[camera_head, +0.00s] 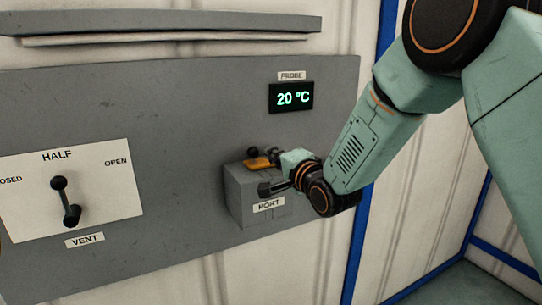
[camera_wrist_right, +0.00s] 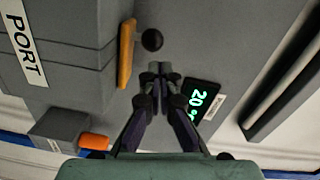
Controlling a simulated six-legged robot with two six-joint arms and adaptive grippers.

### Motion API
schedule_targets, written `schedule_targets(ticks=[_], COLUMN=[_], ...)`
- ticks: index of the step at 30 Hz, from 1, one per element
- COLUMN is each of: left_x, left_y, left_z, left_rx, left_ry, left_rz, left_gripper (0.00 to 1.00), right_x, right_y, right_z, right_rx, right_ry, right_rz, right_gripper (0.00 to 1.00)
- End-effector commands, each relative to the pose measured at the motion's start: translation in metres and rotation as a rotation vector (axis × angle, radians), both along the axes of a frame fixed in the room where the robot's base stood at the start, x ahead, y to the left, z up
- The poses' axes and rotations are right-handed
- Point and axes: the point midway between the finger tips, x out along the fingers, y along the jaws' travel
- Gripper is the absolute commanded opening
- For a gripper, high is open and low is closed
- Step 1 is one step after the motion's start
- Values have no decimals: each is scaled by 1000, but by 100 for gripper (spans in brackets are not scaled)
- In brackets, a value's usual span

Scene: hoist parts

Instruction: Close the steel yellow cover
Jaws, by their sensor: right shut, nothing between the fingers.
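The yellow-orange cover (camera_head: 262,163) is a small plate at the top of the grey port box (camera_head: 240,200), with a round black knob (camera_head: 252,152). In the right wrist view the cover (camera_wrist_right: 126,55) shows nearly edge-on along the box's side, with the knob (camera_wrist_right: 152,40) standing out from it. I cannot tell whether it lies fully flat. My right gripper (camera_head: 273,154) is beside the cover and knob. In the right wrist view its fingers (camera_wrist_right: 161,70) are together and empty, a short gap from the knob. My left gripper is out of view.
A display reading 20 °C (camera_head: 291,97) is above the box on the grey panel (camera_head: 180,110). A vent lever (camera_head: 66,201) stands at left by the HALF mark. In the right wrist view a dark block (camera_wrist_right: 58,127) and an orange cylinder (camera_wrist_right: 94,142) show low left.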

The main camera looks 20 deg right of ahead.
Motion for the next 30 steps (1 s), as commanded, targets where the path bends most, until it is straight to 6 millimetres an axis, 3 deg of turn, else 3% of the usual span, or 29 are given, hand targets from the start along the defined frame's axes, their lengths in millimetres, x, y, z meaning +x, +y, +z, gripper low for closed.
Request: schedule_targets(ticks=[14,23,26,30], left_x=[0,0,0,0], left_y=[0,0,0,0], left_z=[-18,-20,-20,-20], left_rx=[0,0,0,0], left_ry=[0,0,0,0], left_rz=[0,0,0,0], left_gripper=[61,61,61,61], right_x=[-62,-79,-81,-84], right_y=[46,56,56,51], right_z=[1,4,3,-11], right_rx=[-6,-6,-68,-303], right_ry=[1,0,-6,10], right_rz=[2,0,1,1], right_gripper=[0,0,0,0])
